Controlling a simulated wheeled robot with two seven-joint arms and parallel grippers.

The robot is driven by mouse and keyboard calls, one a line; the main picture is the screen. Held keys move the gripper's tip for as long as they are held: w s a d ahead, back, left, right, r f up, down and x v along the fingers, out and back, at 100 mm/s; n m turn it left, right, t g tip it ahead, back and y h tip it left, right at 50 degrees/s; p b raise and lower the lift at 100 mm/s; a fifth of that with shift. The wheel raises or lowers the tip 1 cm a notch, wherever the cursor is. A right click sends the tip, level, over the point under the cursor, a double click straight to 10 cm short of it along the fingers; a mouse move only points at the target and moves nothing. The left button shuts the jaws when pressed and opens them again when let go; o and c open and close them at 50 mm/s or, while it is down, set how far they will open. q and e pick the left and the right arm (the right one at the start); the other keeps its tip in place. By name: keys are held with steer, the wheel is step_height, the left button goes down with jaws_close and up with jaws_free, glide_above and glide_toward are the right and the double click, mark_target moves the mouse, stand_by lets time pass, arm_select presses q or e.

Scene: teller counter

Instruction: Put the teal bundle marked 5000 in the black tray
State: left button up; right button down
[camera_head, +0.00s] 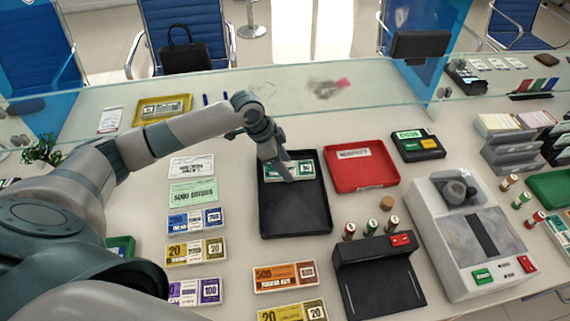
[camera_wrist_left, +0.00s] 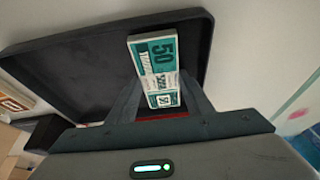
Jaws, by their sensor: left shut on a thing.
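My left gripper (camera_head: 284,174) is shut on a teal bundle (camera_head: 301,169) at the far end of the black tray (camera_head: 297,213). In the left wrist view, the teal bundle (camera_wrist_left: 153,52) sits between the two fingers of my left gripper (camera_wrist_left: 164,92). The digits 50 can be read on it; the rest of its print is unclear. The bundle is over the tray's floor; I cannot tell whether it touches it. The black tray (camera_wrist_left: 85,70) is otherwise empty. A pale green bundle printed 5000 (camera_head: 193,192) lies left of the tray. My right gripper is not in view.
A red tray (camera_head: 362,175) stands right of the black tray. Blue, yellow and purple bundles (camera_head: 195,222) form a column at left. A black device (camera_head: 379,275), stamps and a grey counting machine (camera_head: 470,235) stand at right. A glass screen (camera_head: 300,90) runs along the back.

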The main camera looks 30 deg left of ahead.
arm_select(q)
steer(key=o, duration=1.1)
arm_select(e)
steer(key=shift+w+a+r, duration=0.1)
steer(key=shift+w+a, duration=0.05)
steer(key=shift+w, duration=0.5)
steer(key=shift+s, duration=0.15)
arm_select(q)
steer(key=shift+a+r, duration=0.1)
steer(key=shift+r, duration=0.05)
steer(key=shift+a+r, duration=0.1)
steer(key=shift+r, duration=0.2)
steer(key=b+v, duration=0.1)
steer(key=v, duration=1)
steer(key=shift+b, duration=0.4)
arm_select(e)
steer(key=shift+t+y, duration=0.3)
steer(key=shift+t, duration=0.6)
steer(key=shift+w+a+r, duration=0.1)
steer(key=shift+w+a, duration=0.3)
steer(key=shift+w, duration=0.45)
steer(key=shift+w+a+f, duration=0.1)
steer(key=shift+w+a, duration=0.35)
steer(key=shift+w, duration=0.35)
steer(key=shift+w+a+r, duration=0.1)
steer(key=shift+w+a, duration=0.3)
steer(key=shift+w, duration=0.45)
